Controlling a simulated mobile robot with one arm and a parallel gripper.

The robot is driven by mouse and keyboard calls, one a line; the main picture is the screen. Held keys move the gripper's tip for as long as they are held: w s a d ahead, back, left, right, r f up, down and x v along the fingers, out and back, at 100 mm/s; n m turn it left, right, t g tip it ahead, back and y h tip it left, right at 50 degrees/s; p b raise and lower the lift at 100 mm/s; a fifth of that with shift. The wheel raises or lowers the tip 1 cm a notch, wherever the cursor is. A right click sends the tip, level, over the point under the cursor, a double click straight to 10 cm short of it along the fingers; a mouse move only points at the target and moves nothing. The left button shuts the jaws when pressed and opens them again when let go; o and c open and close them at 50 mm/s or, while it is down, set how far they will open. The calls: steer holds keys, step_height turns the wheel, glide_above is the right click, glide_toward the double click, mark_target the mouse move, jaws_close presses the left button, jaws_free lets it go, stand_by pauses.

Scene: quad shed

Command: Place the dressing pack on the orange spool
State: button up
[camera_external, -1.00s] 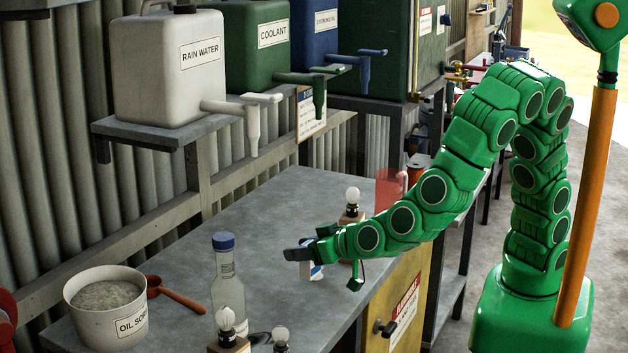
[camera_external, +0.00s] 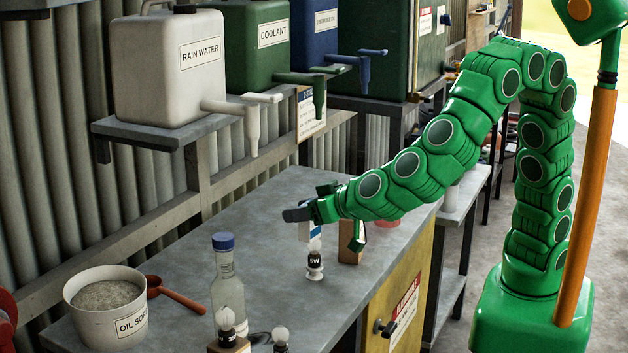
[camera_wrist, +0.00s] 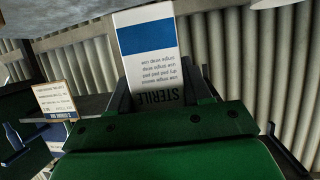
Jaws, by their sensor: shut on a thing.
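My gripper (camera_external: 298,214) is raised over the middle of the grey bench and is shut on the dressing pack. The pack is a white box with a blue band, and its lower part (camera_external: 306,232) shows under the fingers in the external view. In the wrist view the pack (camera_wrist: 150,60) stands between the fingers, with "STERILE" printed on it. The pack appears clear of the bench top. I cannot make out the orange spool in either current view; my arm covers part of the bench's far right end.
A small bulb marked 5W (camera_external: 314,262) stands just below the pack. A wooden block (camera_external: 350,250) is beside it, partly behind my arm. A clear bottle (camera_external: 228,285), an oil sorbent tub (camera_external: 108,310) and a red spoon (camera_external: 178,298) are nearer. The bench's back middle is clear.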

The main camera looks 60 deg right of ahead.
step_height(320, 180, up, 13)
steer(key=w+d+m+g+h, duration=0.2)
steer(key=d+m+h, duration=0.2)
steer(key=d, duration=1)
steer(key=w+d+m+g+h, duration=0.1)
steer(key=w+d+m+h, duration=0.15)
steer(key=d, duration=1.25)
steer(key=s+d+m+g+h, duration=0.2)
steer(key=s+d+m+g, duration=0.1)
steer(key=s+d, duration=0.55)
steer(key=s+d+m+g+h, duration=0.2)
steer(key=s+d+m+g, duration=0.25)
steer(key=d, duration=0.75)
steer(key=s+d+m+g+h, duration=0.1)
steer(key=s+d+m+g, duration=0.2)
steer(key=s+d, duration=0.55)
steer(key=shift+w+d+f, duration=1.6)
steer(key=shift+w+f, duration=0.65)
steer(key=shift+f, duration=0.3)
steer(key=shift+w+d+f, duration=1.65)
steer(key=shift+w+f, duration=0.55)
steer(key=shift+f, duration=0.35)
steer(key=shift+w+d+f, duration=1.6)
steer(key=shift+w+f, duration=0.65)
steer(key=shift+f, duration=1.75)
